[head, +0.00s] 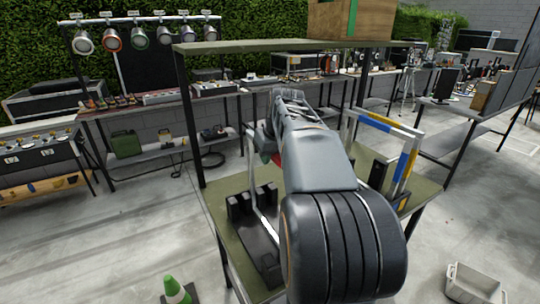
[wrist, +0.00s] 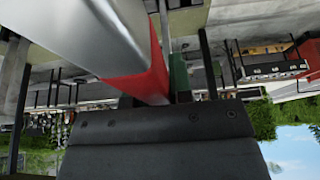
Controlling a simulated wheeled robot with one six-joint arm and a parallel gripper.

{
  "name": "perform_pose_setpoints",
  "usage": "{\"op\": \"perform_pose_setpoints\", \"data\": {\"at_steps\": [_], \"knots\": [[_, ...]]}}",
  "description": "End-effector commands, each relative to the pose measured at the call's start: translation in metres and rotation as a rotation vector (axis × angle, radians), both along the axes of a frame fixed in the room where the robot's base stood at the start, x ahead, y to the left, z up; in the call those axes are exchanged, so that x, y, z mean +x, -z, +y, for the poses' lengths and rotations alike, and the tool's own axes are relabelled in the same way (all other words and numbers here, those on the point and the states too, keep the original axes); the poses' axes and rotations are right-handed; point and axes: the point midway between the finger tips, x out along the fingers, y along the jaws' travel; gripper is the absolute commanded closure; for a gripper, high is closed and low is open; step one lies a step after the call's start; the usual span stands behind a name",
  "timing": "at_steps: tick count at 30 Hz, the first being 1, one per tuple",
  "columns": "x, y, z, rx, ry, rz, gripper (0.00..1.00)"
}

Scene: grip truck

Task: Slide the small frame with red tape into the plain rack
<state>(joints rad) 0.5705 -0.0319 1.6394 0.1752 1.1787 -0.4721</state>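The small frame with red tape (wrist: 155,65) shows in the wrist view as a silver bar with a red band. It runs into my gripper (wrist: 165,98), which appears shut on it at the tape. In the head view a silver side of this frame (head: 263,205) stands left of my arm, its lower end at the black plain rack (head: 238,207) on the lower shelf. I cannot tell whether it sits in a slot or in front of it. My arm hides the gripper and most of the frame in the head view.
Frames with blue and yellow tape (head: 380,124) stand in a rack right of my arm. The olive upper shelf (head: 250,46) carries a wooden box (head: 350,20), and a black post (head: 190,120) stands left. A green cone (head: 176,290) and grey bin (head: 472,285) are on the floor.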

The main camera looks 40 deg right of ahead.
Motion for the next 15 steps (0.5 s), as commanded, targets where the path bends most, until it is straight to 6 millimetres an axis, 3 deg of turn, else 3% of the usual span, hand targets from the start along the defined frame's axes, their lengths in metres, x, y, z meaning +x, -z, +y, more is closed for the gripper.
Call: {"op": "perform_pose_setpoints", "data": {"at_steps": [8,15], "knots": [[-0.0001,0.0,0.0,0.0,0.0,0.001,0.52],[-0.0002,0.0007,0.0,0.001,0.0,0.003,0.51]]}}
